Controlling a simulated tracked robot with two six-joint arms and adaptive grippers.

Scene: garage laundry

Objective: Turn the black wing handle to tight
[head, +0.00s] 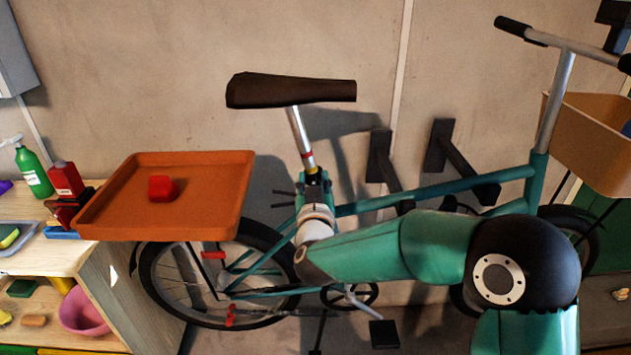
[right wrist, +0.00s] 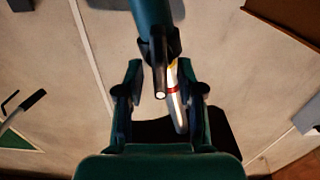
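The black wing handle (right wrist: 160,78) shows in the right wrist view at the black seat clamp (right wrist: 158,46), beside the silver seat post (right wrist: 173,92) with its red and yellow bands. My right gripper (right wrist: 160,86) is open, with one finger on each side of the handle and visible gaps between. In the head view the right gripper (head: 314,188) is at the bike's seat clamp, just below the seat post (head: 299,133), and its own hand and arm partly hide the clamp. The handle's turn position cannot be read clearly. My left gripper is not in view.
The teal bicycle (head: 440,190) stands by the wall, its dark saddle (head: 290,91) above the gripper. An orange tray (head: 222,199) with a red object (head: 162,188) lies to the left. A wooden shelf (head: 105,285) stands at far left. Black wall brackets (head: 381,158) are behind.

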